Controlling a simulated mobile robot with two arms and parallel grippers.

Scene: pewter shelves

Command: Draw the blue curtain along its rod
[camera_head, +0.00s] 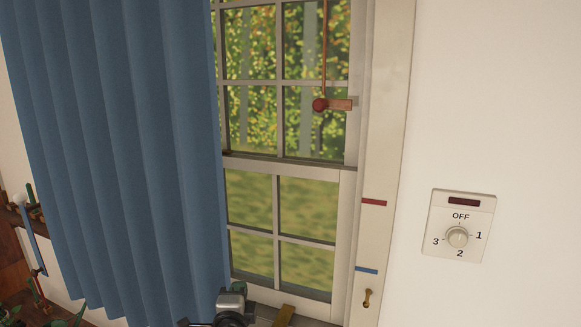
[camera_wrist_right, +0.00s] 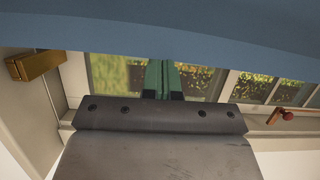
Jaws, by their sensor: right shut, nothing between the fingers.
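The blue curtain (camera_head: 120,150) hangs in folds over the left part of the window in the head view; its rod is out of view. In the right wrist view the curtain (camera_wrist_right: 200,35) spans the top as a blue band. My right gripper (camera_head: 238,288) is at the bottom of the head view, by the curtain's lower right edge. Its green fingers (camera_wrist_right: 162,80) are together with nothing between them. Whether they touch the cloth, I cannot tell. My left gripper is not in view.
The window (camera_head: 282,175) is uncovered right of the curtain. A red knob (camera_head: 320,105) hangs on a cord before it. A brass-coloured piece (camera_head: 285,315) is near the sill. A dial switch (camera_head: 458,236) is on the right wall. Plants (camera_head: 55,318) stand lower left.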

